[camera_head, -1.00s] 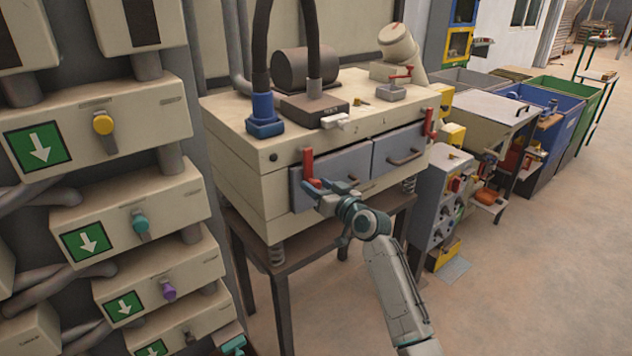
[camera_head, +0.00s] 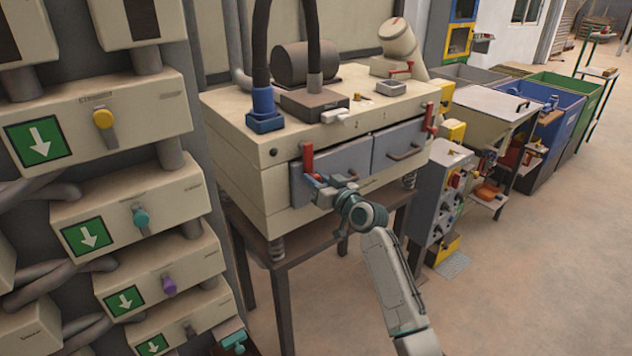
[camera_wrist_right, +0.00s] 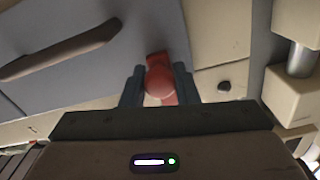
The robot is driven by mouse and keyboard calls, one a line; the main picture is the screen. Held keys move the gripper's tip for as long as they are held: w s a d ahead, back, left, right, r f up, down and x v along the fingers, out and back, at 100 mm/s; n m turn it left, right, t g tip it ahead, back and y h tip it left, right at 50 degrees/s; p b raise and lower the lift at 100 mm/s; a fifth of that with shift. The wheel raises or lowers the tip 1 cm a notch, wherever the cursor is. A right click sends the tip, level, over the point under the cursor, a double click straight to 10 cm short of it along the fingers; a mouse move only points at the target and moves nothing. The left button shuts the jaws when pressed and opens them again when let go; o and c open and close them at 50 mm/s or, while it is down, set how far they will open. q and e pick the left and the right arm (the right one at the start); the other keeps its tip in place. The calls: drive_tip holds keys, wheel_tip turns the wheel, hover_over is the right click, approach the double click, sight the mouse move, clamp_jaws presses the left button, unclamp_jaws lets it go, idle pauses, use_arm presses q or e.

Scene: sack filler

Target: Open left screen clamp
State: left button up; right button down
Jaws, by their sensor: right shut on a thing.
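The left screen clamp (camera_head: 308,158) is an upright red lever at the left edge of the left grey drawer front (camera_head: 343,165) on the beige screening machine. My right gripper (camera_head: 318,182) is at its lower end. In the right wrist view the fingers (camera_wrist_right: 160,85) are closed on both sides of the rounded red end of the clamp (camera_wrist_right: 159,80). The gripper hides the lowest part of the clamp in the head view. A second red clamp (camera_head: 429,117) stands upright at the right end of the machine. My left gripper is not in view.
The beige machine (camera_head: 250,165) stands on a dark metal frame (camera_head: 283,300). Beige boxes with green arrow signs (camera_head: 86,238) and coloured knobs stand close on the left. A grey control box (camera_head: 440,200) is to the right. Open floor (camera_head: 540,280) lies at the lower right.

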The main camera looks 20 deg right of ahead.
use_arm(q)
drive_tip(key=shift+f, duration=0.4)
use_arm(e)
drive_tip(key=shift+d, duration=0.1)
